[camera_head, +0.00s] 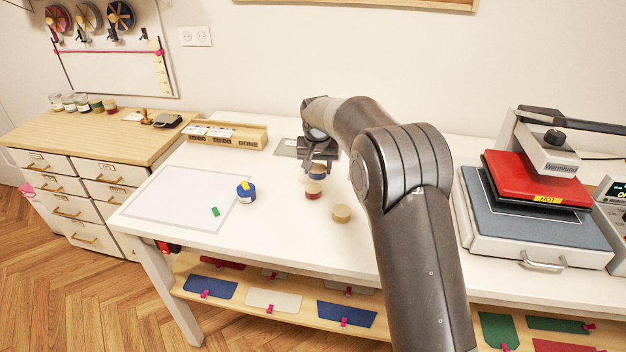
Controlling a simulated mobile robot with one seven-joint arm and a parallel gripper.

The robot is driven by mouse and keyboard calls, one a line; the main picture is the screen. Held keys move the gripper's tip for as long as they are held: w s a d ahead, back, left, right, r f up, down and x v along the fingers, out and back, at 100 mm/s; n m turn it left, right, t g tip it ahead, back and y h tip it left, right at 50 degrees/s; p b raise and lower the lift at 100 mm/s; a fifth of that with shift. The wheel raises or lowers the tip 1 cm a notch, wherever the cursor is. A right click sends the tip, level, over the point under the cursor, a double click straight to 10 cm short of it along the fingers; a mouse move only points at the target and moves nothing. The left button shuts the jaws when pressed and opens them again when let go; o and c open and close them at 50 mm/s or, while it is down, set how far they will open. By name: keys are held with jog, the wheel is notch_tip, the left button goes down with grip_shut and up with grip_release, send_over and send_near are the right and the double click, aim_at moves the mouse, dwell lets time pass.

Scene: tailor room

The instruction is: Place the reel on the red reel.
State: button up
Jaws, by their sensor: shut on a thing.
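My gripper (317,168) points down over the white table and is shut on a small reel with a blue side (317,178). The fingers hide part of this reel. The red reel (313,194), with a pale top, stands upright on the table. In the picture it lies just below the held reel, slightly to its left. I cannot tell whether the two reels touch or a small gap is between them.
A tan reel (341,214) stands near the red reel. A wooden tray (227,133) is behind; a red heat press (535,178) is at right.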

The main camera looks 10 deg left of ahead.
aim_at(313, 189)
jog(key=shift+w+a+f, duration=0.1)
jog(key=shift+a+f, duration=0.35)
jog(key=shift+a, duration=0.25)
jog(key=shift+f, duration=1.95)
jog(key=shift+f, duration=0.15)
jog(key=o, duration=0.9)
jog(key=shift+o, duration=0.2)
jog(key=v, duration=1.2)
jog(key=shift+r, duration=0.25)
